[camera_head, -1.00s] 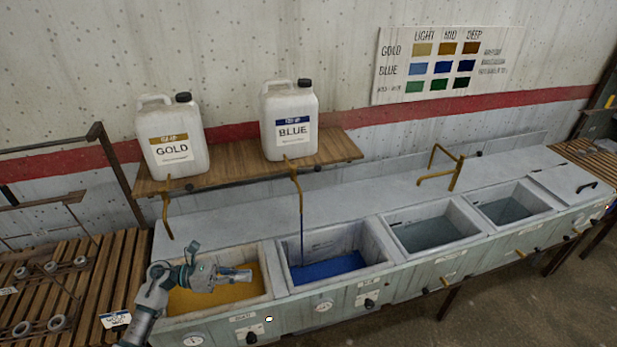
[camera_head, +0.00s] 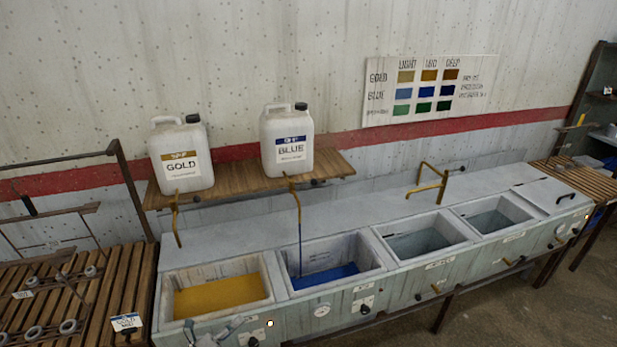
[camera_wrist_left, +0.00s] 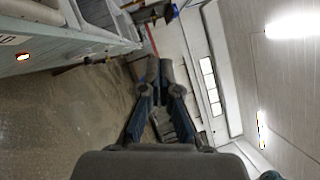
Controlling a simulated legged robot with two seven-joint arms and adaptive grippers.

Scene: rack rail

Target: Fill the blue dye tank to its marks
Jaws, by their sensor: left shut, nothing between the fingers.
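The blue dye tank (camera_head: 333,272) is the second basin from the left and holds blue liquid (camera_head: 326,274) below its rim. A thin blue stream (camera_head: 300,240) falls into it from the brass tap (camera_head: 293,187) under the white BLUE jug (camera_head: 287,142). Marks inside the tank are too small to read. My left gripper (camera_head: 240,322) is low at the bottom edge in the head view, in front of the gold tank. Its closed, empty fingers show in the left wrist view (camera_wrist_left: 160,72). My right gripper is not in view.
The gold tank (camera_head: 166,308) lies left of the blue one, under the GOLD jug (camera_head: 182,155). Two greyish basins and a brass spout (camera_head: 441,184) are to the right. Slatted benches stand at both ends. Knobs and gauges line the trough front.

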